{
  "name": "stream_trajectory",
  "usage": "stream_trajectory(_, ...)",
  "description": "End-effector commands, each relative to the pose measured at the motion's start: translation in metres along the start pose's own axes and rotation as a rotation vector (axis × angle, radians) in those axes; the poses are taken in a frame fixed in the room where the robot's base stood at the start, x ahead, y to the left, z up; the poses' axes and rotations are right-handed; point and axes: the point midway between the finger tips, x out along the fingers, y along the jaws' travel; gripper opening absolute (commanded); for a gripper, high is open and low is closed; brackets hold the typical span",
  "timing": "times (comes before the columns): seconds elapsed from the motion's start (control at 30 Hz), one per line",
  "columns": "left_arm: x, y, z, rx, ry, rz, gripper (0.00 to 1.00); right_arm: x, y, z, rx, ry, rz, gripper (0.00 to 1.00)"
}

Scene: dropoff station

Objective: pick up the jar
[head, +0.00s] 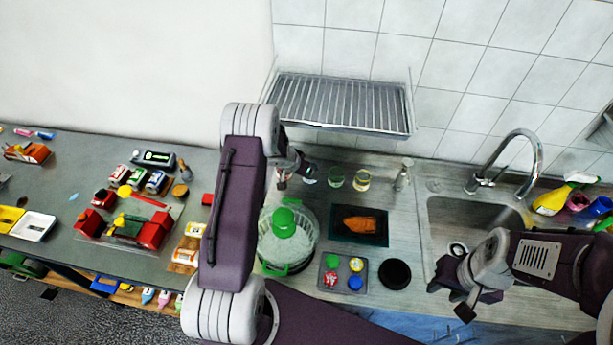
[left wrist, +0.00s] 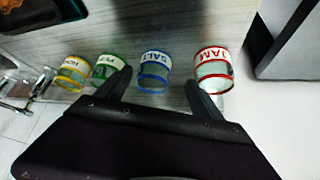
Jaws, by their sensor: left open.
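In the left wrist view several glass jars stand in a row: a red-banded one labelled JAM (left wrist: 213,68), a blue-banded one labelled SALT (left wrist: 154,70), a green-banded one (left wrist: 108,68) and a yellow-banded one (left wrist: 72,73). My left gripper (left wrist: 161,90) is open and empty, its fingertips near the SALT and JAM jars. In the head view my left gripper (head: 288,172) is at the left end of the row. The green jar (head: 336,178) and yellow jar (head: 361,180) show there; the JAM jar appears hidden. My right gripper (head: 452,299) looks open and empty by the sink.
A wire rack (head: 340,103) hangs above the jars. A clear tub with a green-topped item (head: 284,222), a dark tray (head: 359,238) and a small tray of coloured lids (head: 331,285) lie in front. The sink (head: 450,215) and tap (head: 520,140) are right; toys fill the left table.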

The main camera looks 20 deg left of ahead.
Motion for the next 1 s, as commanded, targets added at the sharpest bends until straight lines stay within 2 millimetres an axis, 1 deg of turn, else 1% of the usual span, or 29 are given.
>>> stream_trajectory(0.07, 0.008, 0.002, 0.0, 0.002, -0.002, 0.002, 0.77, -0.001, 0.0, 0.0, 0.0, 0.0, 0.0, 0.36)
stream_trajectory(0.2, 0.034, 0.004, -0.003, 0.003, -0.002, 0.001, 0.77, -0.005, 0.0, -0.001, 0.0, 0.0, 0.0, 0.36)
stream_trajectory(0.3, 0.047, 0.003, -0.003, 0.001, -0.001, 0.0, 0.77, -0.007, 0.0, -0.001, 0.0, 0.0, 0.0, 0.36)
stream_trajectory(0.4, 0.052, 0.003, -0.003, 0.002, -0.001, 0.0, 0.77, -0.007, 0.0, -0.001, 0.0, 0.0, 0.0, 0.36)
stream_trajectory(0.57, 0.052, 0.003, -0.003, 0.002, 0.0, 0.0, 0.77, -0.007, 0.0, -0.001, 0.0, 0.0, 0.0, 0.36)
stream_trajectory(0.67, 0.052, 0.003, -0.003, 0.002, 0.0, 0.0, 0.52, -0.007, 0.0, -0.001, 0.0, 0.0, 0.0, 0.36)
stream_trajectory(0.7, 0.052, 0.003, -0.003, 0.002, 0.0, 0.0, 0.41, -0.007, 0.0, -0.001, 0.0, 0.0, 0.0, 0.36)
stream_trajectory(0.77, 0.052, 0.003, -0.003, 0.002, 0.0, 0.0, 0.24, -0.007, 0.0, -0.001, 0.0, 0.0, 0.0, 0.36)
stream_trajectory(0.8, 0.052, 0.003, -0.003, 0.002, -0.001, 0.0, 0.13, -0.007, 0.0, -0.001, 0.0, 0.0, 0.0, 0.36)
stream_trajectory(0.83, 0.052, 0.003, -0.003, 0.002, -0.001, 0.0, 0.05, -0.007, 0.0, -0.001, 0.0, 0.0, 0.0, 0.36)
stream_trajectory(1.0, 0.051, 0.003, -0.003, 0.001, 0.0, 0.0, 0.04, -0.007, 0.0, -0.001, 0.0, 0.0, 0.0, 0.36)
